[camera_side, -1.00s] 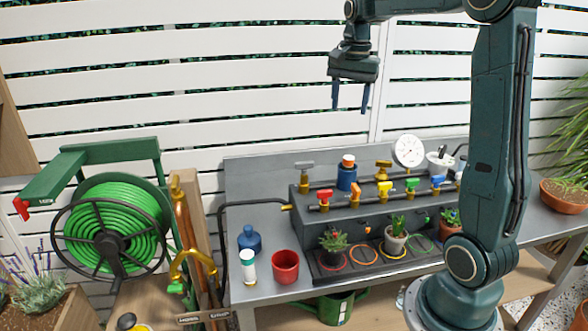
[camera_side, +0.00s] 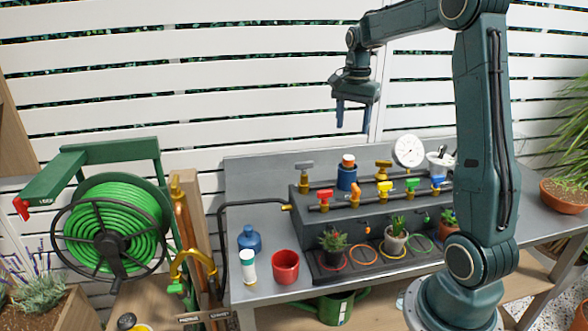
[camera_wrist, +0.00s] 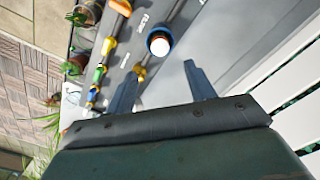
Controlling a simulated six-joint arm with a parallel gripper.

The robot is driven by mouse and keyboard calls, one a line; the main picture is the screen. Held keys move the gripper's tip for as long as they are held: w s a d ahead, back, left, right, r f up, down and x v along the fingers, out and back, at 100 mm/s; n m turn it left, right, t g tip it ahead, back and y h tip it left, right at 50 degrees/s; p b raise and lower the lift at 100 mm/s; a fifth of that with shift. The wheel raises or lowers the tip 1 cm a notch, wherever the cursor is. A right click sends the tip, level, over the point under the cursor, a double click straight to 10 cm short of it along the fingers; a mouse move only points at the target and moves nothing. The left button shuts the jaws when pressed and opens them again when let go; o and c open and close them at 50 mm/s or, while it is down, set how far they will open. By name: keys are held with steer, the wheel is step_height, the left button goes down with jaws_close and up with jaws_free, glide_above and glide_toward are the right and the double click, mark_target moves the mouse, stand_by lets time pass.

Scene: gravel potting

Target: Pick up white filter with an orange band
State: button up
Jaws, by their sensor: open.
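A white filter with an orange band (camera_side: 348,160) stands upright at the back of the bench, its lower part hidden inside a blue housing (camera_side: 347,178). In the wrist view the filter's round white top (camera_wrist: 159,44) shows inside the blue ring, beyond and between the fingertips. My gripper (camera_side: 353,128) is open and empty, pointing down high above the bench, roughly over the filter and clear of it.
A grey raised block (camera_side: 330,212) carries pipes and coloured valves close to the filter. A white cylinder with a green band (camera_side: 248,268), a blue bottle (camera_side: 249,238) and a red pot (camera_side: 285,267) stand at front left. A round gauge (camera_side: 409,151) rises at right.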

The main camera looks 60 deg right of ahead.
mark_target(349, 156)
steer(key=shift+f, duration=1.7)
steer(key=shift+f, duration=0.1)
steer(key=shift+a+f, duration=0.15)
steer(key=shift+f, duration=2.35)
jaws_close()
steer(key=shift+r, duration=0.15)
step_height(349, 156, up, 20)
